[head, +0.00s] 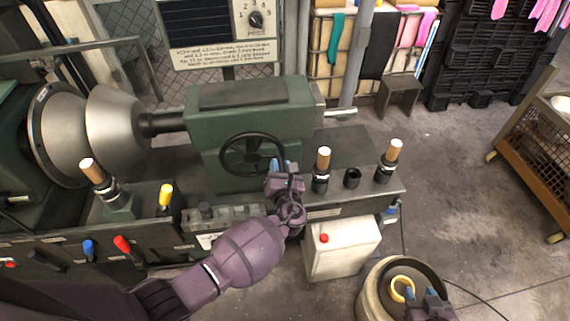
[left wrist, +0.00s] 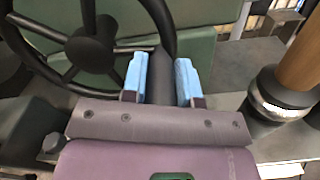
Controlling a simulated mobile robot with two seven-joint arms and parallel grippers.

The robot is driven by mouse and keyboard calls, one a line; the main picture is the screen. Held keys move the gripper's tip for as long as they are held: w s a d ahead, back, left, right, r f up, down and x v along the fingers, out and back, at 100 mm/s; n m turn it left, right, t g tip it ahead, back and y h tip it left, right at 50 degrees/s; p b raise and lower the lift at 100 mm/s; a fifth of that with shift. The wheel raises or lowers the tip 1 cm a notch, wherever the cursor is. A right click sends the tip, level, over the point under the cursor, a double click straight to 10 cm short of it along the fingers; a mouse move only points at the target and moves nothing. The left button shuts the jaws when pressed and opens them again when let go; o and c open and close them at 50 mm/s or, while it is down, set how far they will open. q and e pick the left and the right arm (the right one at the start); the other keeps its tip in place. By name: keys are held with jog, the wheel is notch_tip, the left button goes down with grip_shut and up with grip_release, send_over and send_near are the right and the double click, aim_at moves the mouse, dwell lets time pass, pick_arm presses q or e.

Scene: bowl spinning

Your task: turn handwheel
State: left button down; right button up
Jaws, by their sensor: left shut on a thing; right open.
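The black handwheel (head: 253,156) with its spokes is on the front of the green machine housing (head: 250,108) in the head view. Its hub and lower right rim show in the left wrist view (left wrist: 91,52). My left gripper (head: 282,166) is at the wheel's lower right rim. In the left wrist view its blue fingertips (left wrist: 160,80) stand on both sides of a dark grey handle (left wrist: 160,92) by the rim and hold it. My right gripper (head: 425,296) is open at the bottom right of the head view, over the tub, apart from the wheel.
Wooden-handled levers (head: 322,168) stand on the machine bed right of the wheel. A white canister (head: 341,246) with a red cap stands in front. A round tub (head: 372,298) has a yellow ring (head: 402,288) at it. A wire-sided cart (head: 540,150) is at far right; floor between is clear.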

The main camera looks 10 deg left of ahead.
pick_arm(q)
jog(key=shift+f, duration=0.2)
dwell(0.3)
jog(key=c, duration=0.9)
grip_release()
jog(key=v, duration=1.1)
jog(key=shift+r+b, duration=0.1)
jog(key=shift+b, duration=0.3)
jog(key=shift+w, duration=0.1)
